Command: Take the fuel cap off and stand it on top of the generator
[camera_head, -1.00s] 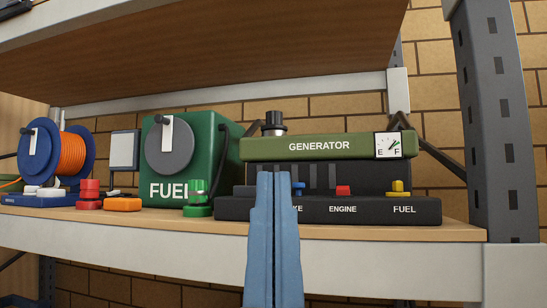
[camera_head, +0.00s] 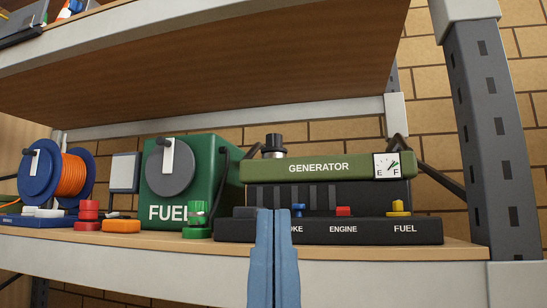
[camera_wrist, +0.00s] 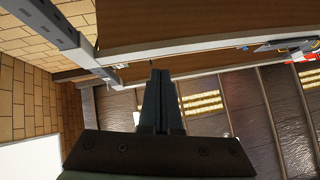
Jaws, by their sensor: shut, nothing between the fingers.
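The generator (camera_head: 318,167) stands on the shelf, with a green top and a black lower body. The fuel cap (camera_head: 274,141), black and upright, sits on a silver neck at the left of the generator's top. My gripper (camera_head: 273,212) shows as two blue fingers pressed together in front of the generator's lower left part, below the cap and apart from it. The fingers hide part of the CHOKE label. In the wrist view my gripper (camera_wrist: 160,72) is shut and empty; neither generator nor cap can be made out there.
Left of the generator stand a green FUEL box (camera_head: 215,160) with a crank, a green knob (camera_head: 197,216), a red knob (camera_head: 88,213), an orange block (camera_head: 121,226) and an orange cable reel (camera_head: 72,175). An upper shelf (camera_head: 230,75) hangs above; a grey post (camera_head: 480,140) stands right.

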